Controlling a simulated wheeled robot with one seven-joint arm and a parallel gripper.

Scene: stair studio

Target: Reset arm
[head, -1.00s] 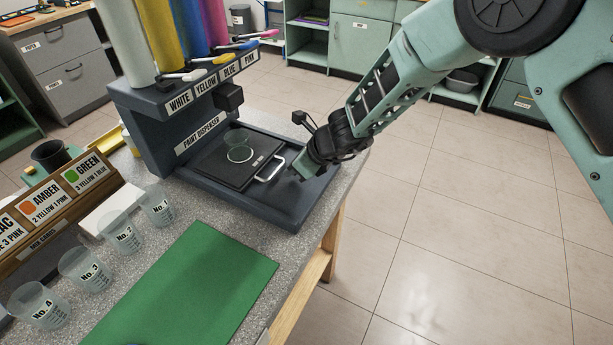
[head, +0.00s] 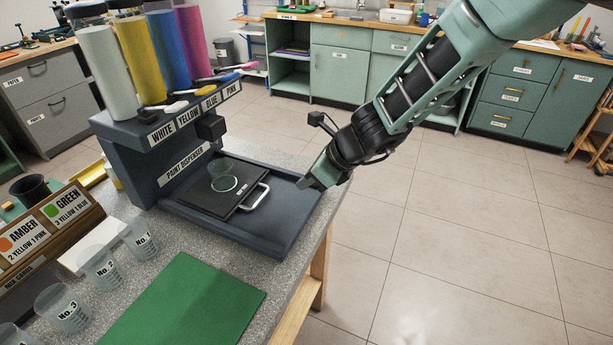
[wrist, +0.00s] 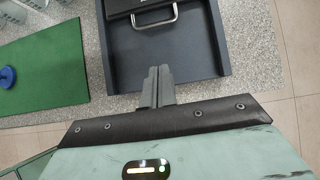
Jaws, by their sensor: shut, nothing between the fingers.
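My gripper (head: 306,183) is shut and empty. In the head view it hangs over the front right edge of the paint dispenser's dark base. In the wrist view my gripper (wrist: 158,74) points at the open dark tray of the paint dispenser (wrist: 165,62), with its fingers together. The paint dispenser (head: 140,175) carries white, yellow, blue and pink cylinders with levers. A black sliding plate (head: 208,198) with a metal handle (head: 256,196) lies on its base, and a clear cup (head: 222,178) stands on the plate. The handle (wrist: 155,18) also shows in the wrist view, apart from my fingers.
Several numbered clear cups (head: 102,266) stand in a row at the left of the speckled table. A green mat (head: 185,305) lies in front. A wooden card holder (head: 45,235) stands behind the cups. Open tiled floor (head: 440,240) is to the right; cabinets (head: 340,75) line the back.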

